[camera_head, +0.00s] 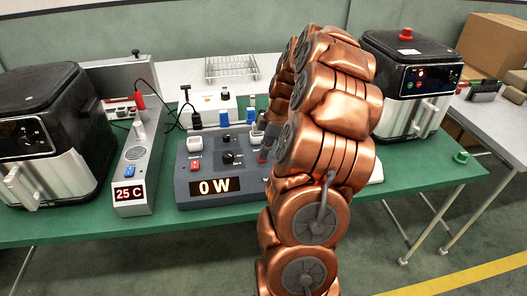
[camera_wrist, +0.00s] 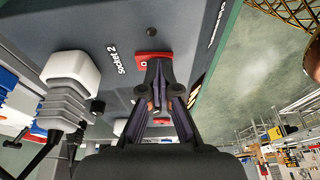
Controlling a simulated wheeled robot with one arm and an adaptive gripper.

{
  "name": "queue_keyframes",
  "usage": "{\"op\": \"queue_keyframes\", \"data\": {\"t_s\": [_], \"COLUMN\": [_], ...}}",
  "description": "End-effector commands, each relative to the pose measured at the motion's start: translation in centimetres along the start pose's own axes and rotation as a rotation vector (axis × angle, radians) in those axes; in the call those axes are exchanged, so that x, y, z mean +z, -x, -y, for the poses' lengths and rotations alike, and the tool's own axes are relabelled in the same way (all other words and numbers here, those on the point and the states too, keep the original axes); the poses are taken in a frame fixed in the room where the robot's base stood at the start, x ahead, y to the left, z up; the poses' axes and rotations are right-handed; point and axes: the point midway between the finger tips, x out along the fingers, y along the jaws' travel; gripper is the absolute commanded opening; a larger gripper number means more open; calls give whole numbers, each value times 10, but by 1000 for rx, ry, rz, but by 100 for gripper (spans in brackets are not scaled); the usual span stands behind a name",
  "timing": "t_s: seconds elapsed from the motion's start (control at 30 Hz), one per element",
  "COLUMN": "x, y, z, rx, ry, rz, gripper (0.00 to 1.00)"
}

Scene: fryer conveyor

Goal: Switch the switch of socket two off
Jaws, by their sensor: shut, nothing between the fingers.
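The grey socket box (camera_head: 180,185) stands on the green table, its display (camera_head: 215,186) reading 0 W. In the wrist view, the "Socket 2" label (camera_wrist: 116,62) is printed beside a red switch (camera_wrist: 144,58) with a white mark on it. My gripper (camera_wrist: 158,66) is shut and empty. Its fingertips are right at the red switch and partly cover it; I cannot tell whether they touch. A white plug (camera_wrist: 72,68) sits to the left. In the head view, my gripper (camera_head: 264,153) is at the right part of the box, mostly hidden by my arm.
Another red switch (camera_head: 196,165) and a white plug (camera_head: 194,143) are on the box's left side. A temperature unit (camera_head: 142,160) reading 25 C stands left of it. Black fryers stand at the left (camera_head: 45,125) and right (camera_head: 412,80). Cables rise behind the box.

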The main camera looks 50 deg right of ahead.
Motion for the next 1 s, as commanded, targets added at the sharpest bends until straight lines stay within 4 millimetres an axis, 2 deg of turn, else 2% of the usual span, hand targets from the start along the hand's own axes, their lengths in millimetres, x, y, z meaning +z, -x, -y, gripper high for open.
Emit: {"op": "queue_keyframes", "data": {"t_s": [0.3, 0.43, 0.67, 1.0], "x": [-1, -4, -13, -12], "y": [1, 9, 42, 79], "z": [0, -1, -4, -11], "rx": [0, 0, 4, 2], "ry": [0, 2, 5, 2], "rz": [0, -1, 0, 0], "gripper": [0, 0, 0, 0]}}
